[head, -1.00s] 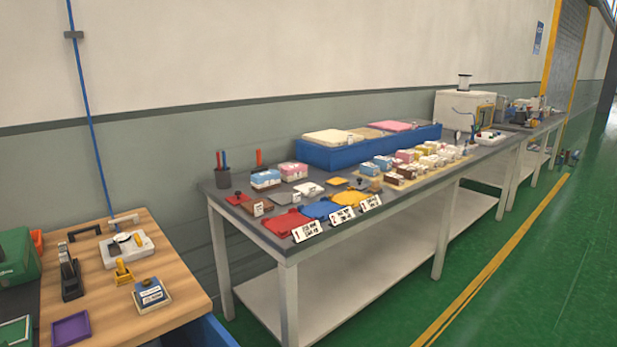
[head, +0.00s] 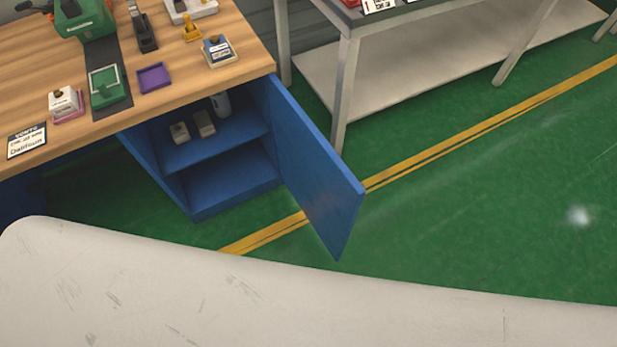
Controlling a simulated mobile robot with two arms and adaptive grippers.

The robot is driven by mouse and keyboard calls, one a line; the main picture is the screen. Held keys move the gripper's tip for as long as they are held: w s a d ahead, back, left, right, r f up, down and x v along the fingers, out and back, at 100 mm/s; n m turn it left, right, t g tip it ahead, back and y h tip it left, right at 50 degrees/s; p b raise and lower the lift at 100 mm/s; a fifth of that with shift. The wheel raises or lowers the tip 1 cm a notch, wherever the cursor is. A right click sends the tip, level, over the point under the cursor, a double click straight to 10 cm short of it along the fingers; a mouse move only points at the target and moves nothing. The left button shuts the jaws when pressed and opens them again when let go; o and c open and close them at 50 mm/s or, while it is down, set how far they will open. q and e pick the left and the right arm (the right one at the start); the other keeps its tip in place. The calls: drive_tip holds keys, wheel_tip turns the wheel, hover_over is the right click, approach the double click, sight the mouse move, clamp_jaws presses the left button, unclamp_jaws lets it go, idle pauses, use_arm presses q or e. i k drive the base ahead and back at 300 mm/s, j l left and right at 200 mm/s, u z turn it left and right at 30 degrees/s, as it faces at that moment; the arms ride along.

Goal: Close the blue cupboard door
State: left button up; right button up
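The blue cupboard door (head: 318,170) stands wide open. It is hinged at the right side of the blue cupboard (head: 233,197) under the wooden workbench and swings out over the green floor. The cupboard's inside shows, with a shelf (head: 215,146) that holds two small pale boxes and a grey-white cylinder (head: 221,104). I see no handle on the door's visible face. Neither of my grippers is in view.
The wooden bench top (head: 190,75) holds a green machine (head: 82,17), a purple tray (head: 154,78) and other small items. A grey table (head: 347,70) stands at the right. The green floor right of the door is clear. My own pale body fills the bottom.

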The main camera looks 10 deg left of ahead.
sight(330, 195)
drive_tip(key=l+u, duration=0.15)
drive_tip(key=u, duration=0.35)
drive_tip(key=i+l+u, duration=0.1)
drive_tip(key=u, duration=0.35)
drive_tip(key=l+u, duration=0.25)
drive_tip(key=u, duration=0.25)
drive_tip(key=l+u, duration=0.2)
drive_tip(key=l, duration=0.25)
drive_tip(key=k+l+u, duration=0.2)
drive_tip(key=l, duration=0.2)
drive_tip(key=k+l+u, duration=0.2)
drive_tip(key=l, duration=0.2)
drive_tip(key=l+u, duration=0.15)
drive_tip(key=l, duration=0.25)
drive_tip(key=k+l, duration=0.15)
drive_tip(key=l, duration=0.2)
drive_tip(key=k+l, duration=0.2)
drive_tip(key=l+u, duration=0.05)
drive_tip(key=l, duration=0.05)
